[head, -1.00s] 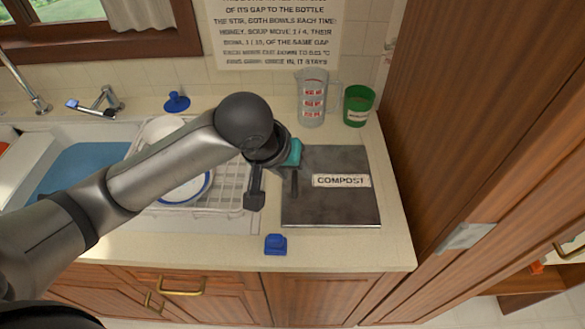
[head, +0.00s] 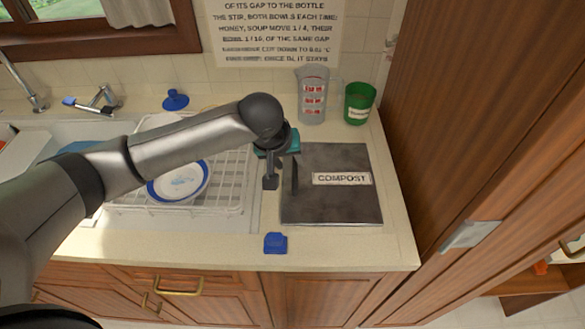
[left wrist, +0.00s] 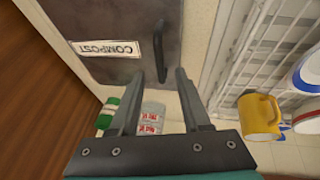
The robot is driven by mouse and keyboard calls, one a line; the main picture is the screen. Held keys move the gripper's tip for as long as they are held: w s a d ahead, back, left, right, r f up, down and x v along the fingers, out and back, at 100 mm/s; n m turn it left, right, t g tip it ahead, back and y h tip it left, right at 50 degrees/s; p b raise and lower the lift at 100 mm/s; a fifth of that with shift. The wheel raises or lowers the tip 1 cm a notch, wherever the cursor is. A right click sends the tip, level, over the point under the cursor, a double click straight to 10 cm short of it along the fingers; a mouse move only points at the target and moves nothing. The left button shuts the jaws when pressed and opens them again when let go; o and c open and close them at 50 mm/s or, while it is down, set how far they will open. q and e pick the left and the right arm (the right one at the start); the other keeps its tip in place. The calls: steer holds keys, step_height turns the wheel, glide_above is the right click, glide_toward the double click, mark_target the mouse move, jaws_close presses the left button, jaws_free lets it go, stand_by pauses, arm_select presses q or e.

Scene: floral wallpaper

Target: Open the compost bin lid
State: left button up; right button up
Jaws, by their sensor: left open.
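The compost bin lid (head: 335,206) is a dark grey square panel, shut flat in the counter, with a white COMPOST label (head: 341,179). Its dark bar handle (head: 294,176) stands near the lid's left edge. My left gripper (head: 270,180) is just left of the handle in the head view, partly hidden by its own wrist. In the left wrist view my left gripper (left wrist: 160,73) is open and empty. The handle (left wrist: 160,52) shows in line with the gap between its fingertips, its near end reaching into that gap. My right gripper is not in view.
A measuring jug (head: 312,95) and green cup (head: 359,103) stand behind the lid. A dish rack (head: 225,190) with a blue-rimmed bowl (head: 180,183) is left. A blue item (head: 275,243) lies near the front edge. A tall wooden panel (head: 450,110) rises on the right.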

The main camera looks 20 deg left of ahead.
mark_target(294, 170)
arm_select(q)
steer(key=shift+b+x, duration=0.35)
steer(key=shift+x, duration=1.85)
jaws_close()
